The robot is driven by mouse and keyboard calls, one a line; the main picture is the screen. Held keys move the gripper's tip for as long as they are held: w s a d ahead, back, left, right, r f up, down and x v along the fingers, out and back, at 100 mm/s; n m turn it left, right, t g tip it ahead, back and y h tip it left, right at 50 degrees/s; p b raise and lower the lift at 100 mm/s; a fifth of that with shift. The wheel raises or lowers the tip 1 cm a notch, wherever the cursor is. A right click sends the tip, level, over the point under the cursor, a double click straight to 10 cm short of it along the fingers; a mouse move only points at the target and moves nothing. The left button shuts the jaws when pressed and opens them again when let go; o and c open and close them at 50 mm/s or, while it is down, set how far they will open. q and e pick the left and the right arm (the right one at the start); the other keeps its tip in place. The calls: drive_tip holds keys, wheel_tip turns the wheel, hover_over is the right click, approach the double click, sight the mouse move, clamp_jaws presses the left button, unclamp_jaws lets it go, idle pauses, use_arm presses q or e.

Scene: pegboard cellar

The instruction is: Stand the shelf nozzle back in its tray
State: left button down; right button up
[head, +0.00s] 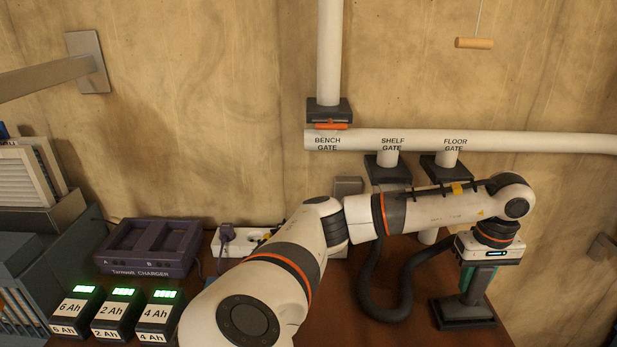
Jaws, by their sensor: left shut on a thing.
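My left arm reaches across to the right, and its gripper (480,287) points down over a black tray-like base (466,316) on the brown bench top. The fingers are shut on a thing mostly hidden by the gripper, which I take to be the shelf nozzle. A strip of teal (492,281) shows beside the fingers. A black ribbed hose (384,303) hangs below the shelf gate (388,165), loops low and rises behind the gripper. I cannot tell whether the nozzle's foot rests in the base. My right gripper is not in view.
A white pipe (540,145) with bench and floor (447,165) gates runs along the wall. A purple charger (150,247), several batteries (118,313) and a white power strip (238,240) stand left. A wooden pull handle (474,43) hangs upper right.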

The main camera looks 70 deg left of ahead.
use_arm(q)
drive_tip(key=shift+f+b, duration=0.45)
drive_tip(key=shift+f, duration=0.05)
idle(0.9)
drive_tip(key=shift+c, duration=2.4)
unclamp_jaws()
drive_tip(key=shift+r+p, duration=2.3)
drive_tip(key=shift+r, duration=1.2)
